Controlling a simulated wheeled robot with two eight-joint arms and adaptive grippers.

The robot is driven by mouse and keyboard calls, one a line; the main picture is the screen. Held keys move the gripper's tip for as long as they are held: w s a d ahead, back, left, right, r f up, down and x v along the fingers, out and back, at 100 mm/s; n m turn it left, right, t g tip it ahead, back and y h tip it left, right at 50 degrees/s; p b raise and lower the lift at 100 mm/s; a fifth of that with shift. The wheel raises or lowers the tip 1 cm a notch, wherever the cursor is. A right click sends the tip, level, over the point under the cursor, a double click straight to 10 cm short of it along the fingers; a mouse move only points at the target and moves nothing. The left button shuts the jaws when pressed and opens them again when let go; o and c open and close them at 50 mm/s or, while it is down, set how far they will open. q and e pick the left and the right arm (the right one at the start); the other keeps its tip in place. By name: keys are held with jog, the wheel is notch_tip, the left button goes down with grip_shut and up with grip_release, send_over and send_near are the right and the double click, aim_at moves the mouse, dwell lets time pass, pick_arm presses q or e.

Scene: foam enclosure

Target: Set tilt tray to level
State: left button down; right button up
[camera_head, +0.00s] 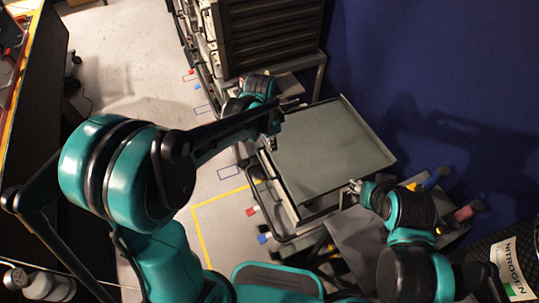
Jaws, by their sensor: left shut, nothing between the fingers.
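The tilt tray (330,150) is a flat grey-green tray with a thin raised rim, on a cart in the middle right of the head view. I cannot tell its exact tilt from this angle. My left gripper (292,104) is at the tray's far left corner, shut with nothing in it; whether it touches the rim is unclear. My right gripper (355,187) is by the tray's near right corner. Its fingers are small and partly hidden, so I cannot tell whether they are open or touching the tray.
A dark drawer cabinet (270,40) stands behind the tray. A blue wall (440,70) closes off the right side. A grey cart surface (365,240) with coloured-handled items lies at the near right. A nitrogen sign (512,268) is at lower right. Open floor (130,75) lies to the left.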

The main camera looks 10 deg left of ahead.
pick_arm(q)
jog(key=b, duration=0.3)
send_over(267, 171)
jog(key=w+d, duration=0.2)
jog(key=d, duration=0.1)
notch_tip(267, 171, down, 9)
jog(key=shift+s+a+f+b, duration=0.3)
jog(key=shift+a+f, duration=0.1)
jog(key=shift+f, duration=0.2)
jog(key=shift+s+a+f+b, duration=0.3)
jog(key=shift+a+f, duration=0.1)
jog(key=shift+f, duration=0.15)
jog(key=shift+s+a+f+b, duration=0.3)
jog(key=shift+a+f, duration=0.1)
jog(key=shift+f, duration=0.2)
jog(key=f, duration=0.1)
jog(key=b, duration=0.1)
jog(key=f+b, duration=0.1)
jog(key=shift+s+a+f, duration=0.2)
jog(key=shift+a+f, duration=0.05)
jog(key=shift+f, duration=0.05)
jog(key=shift+r, duration=0.1)
jog(key=shift+r, duration=0.1)
